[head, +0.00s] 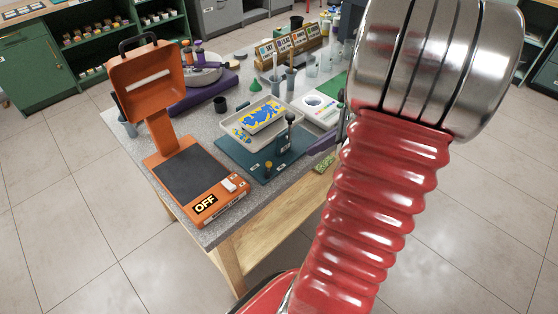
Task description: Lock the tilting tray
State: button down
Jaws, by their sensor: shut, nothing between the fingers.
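The tilting tray (276,130) is a pale shallow tray with blue and yellow patches in it. It stands on a dark teal base plate (236,152) near the table's front edge. An upright lever with a black ball knob (290,117) rises at the tray's front right. A small brass-coloured knob (268,164) sits on the base in front of it. The tray's exact tilt and the lock's state are too small to tell. My red ribbed arm with a metal end fills the right side. My gripper is not visible.
An orange device (184,180) with a raised hood and an "OFF" label stands left of the tray. A small black cup (220,104) and a green cone (254,85) are behind the tray.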

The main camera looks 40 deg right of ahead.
jog(key=shift+f, duration=0.1)
send_near(270, 167)
jog(key=f, duration=0.2)
jog(key=d+f, duration=0.1)
jog(key=f, duration=0.1)
jog(key=shift+s+f, duration=0.1)
jog(key=shift+f, duration=0.1)
jog(key=shift+w+a+f, duration=0.1)
jog(key=shift+w+a, duration=0.5)
jog(key=shift+w, duration=0.3)
jog(key=shift+w+a+f, duration=0.15)
jog(key=shift+w+a, duration=0.25)
jog(key=shift+w, duration=0.3)
jog(key=shift+w+d+n+g+y, duration=0.1)
jog(key=shift+w+n+g+y, duration=0.3)
jog(key=shift+n, duration=0.3)
jog(key=shift+w, duration=0.5)
jog(key=shift+s, duration=0.15)
